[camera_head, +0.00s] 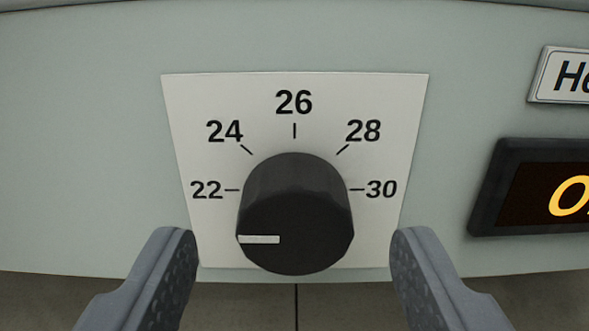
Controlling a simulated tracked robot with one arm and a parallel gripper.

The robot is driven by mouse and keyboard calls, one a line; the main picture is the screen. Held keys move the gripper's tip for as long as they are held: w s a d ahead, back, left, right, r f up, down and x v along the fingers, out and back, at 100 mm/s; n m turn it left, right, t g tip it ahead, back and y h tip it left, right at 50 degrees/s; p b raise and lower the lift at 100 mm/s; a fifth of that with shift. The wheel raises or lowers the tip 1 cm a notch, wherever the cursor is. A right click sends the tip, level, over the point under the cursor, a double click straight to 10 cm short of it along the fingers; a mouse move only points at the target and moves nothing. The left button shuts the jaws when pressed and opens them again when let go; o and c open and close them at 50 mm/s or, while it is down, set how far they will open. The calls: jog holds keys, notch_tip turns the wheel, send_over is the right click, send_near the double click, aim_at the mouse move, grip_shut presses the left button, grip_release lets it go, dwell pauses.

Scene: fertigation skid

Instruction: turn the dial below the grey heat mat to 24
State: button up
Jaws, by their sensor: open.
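The black dial (296,210) stands out from a white scale plate (215,95) marked 22, 24, 26, 28 and 30. Its white pointer line (259,239) lies level and points left, in the direction of the 22 mark. The 24 mark (225,131) is up and to the left of the dial. My gripper (294,240) is open, with one finger on each side of the dial. A visible gap separates each finger from the dial. I cannot make out a grey heat mat in this view.
The plate sits on a pale grey-green panel (90,130). At right are a dark display (535,187) with orange characters, cut off by the frame, and a partly visible label (562,76) above it. A brownish-grey surface shows below the panel.

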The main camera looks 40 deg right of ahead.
jog(key=shift+x, duration=1.15)
jog(key=c, duration=1)
jog(key=shift+a, duration=0.1)
jog(key=m+p, duration=0.1)
jog(key=m, duration=0.3)
jog(key=shift+m+p, duration=0.3)
jog(key=shift+p, duration=0.05)
jog(key=shift+m+p, duration=0.3)
jog(key=shift+m, duration=1.7)
